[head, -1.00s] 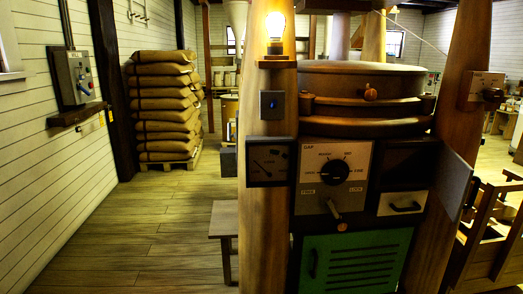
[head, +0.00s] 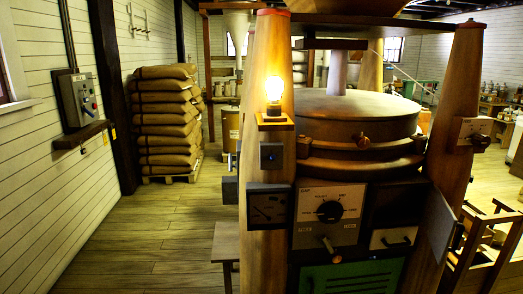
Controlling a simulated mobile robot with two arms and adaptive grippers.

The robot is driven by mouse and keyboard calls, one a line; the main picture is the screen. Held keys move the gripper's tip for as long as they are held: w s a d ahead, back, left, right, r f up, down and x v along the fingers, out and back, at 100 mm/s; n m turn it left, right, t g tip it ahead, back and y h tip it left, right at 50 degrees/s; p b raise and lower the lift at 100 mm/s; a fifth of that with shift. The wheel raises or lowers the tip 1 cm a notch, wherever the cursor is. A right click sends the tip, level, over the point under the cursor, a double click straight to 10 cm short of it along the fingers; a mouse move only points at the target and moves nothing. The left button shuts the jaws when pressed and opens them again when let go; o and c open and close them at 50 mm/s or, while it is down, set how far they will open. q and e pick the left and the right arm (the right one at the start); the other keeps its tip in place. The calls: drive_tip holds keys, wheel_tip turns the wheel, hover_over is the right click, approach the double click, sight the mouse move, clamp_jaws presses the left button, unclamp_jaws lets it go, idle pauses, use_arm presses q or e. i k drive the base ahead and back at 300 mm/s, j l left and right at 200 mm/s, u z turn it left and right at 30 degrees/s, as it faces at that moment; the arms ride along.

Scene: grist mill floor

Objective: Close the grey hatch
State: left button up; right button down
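A grey hatch panel (head: 440,223) stands swung out at the right side of the mill's front, seen at a steep angle against the right wooden post. To its left is a dark recess (head: 397,198) in the front, above a white drawer (head: 394,238) with a black handle. The recess looks open, but its inside is too dark to make out. Neither of my grippers is in view.
A control panel with a dial (head: 329,212) and a green louvred door (head: 350,277) are left of the hatch. A wooden frame (head: 485,240) stands close on the right. A small bench (head: 226,243) is at left. The left floor (head: 150,240) is clear.

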sight(440, 223)
drive_tip(key=i+j+z, duration=0.1)
drive_tip(key=i+l+z, duration=0.1)
drive_tip(key=i, duration=0.3)
drive_tip(key=l+z, duration=0.1)
drive_tip(key=l, duration=1.85)
drive_tip(key=k+l, duration=0.1)
drive_tip(key=l, duration=0.35)
